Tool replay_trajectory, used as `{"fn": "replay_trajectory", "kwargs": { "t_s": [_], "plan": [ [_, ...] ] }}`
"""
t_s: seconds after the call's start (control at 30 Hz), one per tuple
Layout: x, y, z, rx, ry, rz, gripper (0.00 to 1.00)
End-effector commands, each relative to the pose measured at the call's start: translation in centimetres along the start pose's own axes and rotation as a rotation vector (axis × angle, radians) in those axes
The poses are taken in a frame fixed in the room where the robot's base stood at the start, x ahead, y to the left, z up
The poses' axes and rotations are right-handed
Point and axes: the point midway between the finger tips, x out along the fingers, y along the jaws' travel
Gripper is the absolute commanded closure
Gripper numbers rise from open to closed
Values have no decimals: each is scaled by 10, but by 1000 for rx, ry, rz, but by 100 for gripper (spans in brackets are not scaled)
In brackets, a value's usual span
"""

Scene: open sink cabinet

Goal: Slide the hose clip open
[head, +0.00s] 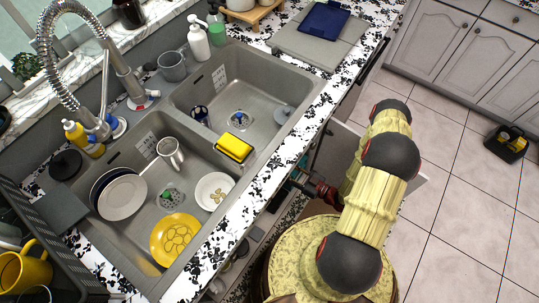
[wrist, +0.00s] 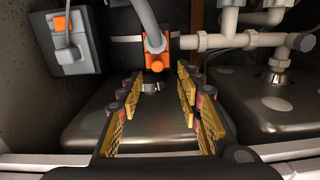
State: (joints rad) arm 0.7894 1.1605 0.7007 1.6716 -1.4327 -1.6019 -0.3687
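In the wrist view an orange clip (wrist: 157,64) sits at the lower end of a thick grey hose (wrist: 148,22), beside the white pipework. My gripper (wrist: 160,88) is open below and in front of it, one yellow-padded finger on each side. Nothing shows between the fingers, and the clip appears beyond their tips. Whether the clip is open or closed cannot be told. In the head view my gripper (head: 322,192) reaches in at the cabinet front below the counter. Its fingertips and the clip are hidden there.
White pipes (wrist: 225,40) run right of the clip. A grey box (wrist: 65,42) with an orange part is at the left. Dark rounded basin-like shapes (wrist: 80,125) lie behind the fingers. Above, the double sink (head: 245,85) holds dishes.

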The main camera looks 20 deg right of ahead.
Motion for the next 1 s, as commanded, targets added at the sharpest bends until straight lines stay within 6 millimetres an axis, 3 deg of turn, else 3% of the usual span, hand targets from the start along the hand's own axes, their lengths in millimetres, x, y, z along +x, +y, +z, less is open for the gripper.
{"fn": "replay_trajectory", "kwargs": {
  "t_s": [0.23, 0.7, 1.0],
  "plan": [
    [11, 3, -7, -20, 27, 10, 64],
    [68, 4, -8, -19, 25, 10, 64],
    [78, 5, -9, -19, 24, 13, 64]
  ]
}}
